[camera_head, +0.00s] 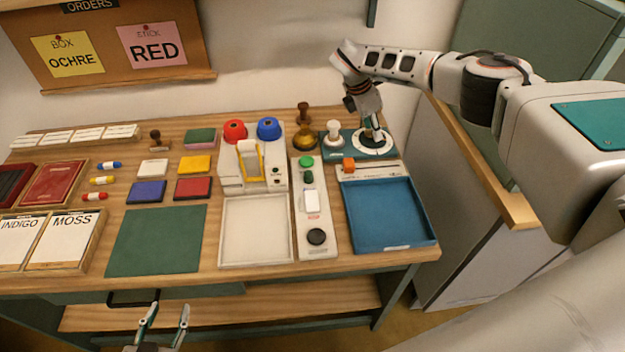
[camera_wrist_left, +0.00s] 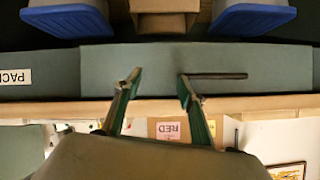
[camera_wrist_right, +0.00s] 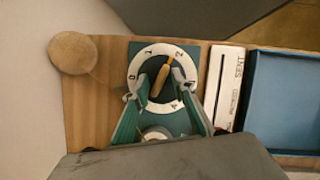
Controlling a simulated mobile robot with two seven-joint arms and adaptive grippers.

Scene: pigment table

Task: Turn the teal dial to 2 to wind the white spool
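The dial (camera_head: 373,142) is a white numbered ring on a teal plate at the table's back right. In the right wrist view its orange pointer (camera_wrist_right: 160,81) tilts to the upper right, between 1 and 2 and nearer the 2. My right gripper (camera_wrist_right: 160,84) is over the dial, with its open fingers on either side of the pointer; I cannot tell whether they touch it. The white spool (camera_head: 333,131) stands left of the dial and is partly visible between the fingers (camera_wrist_right: 155,134). My left gripper (camera_head: 164,320) is open and empty in front of the table.
A blue tray (camera_head: 388,240) and a strip with an orange slider (camera_head: 348,165) lie in front of the dial. A green mat (camera_head: 157,240) lies clear at left.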

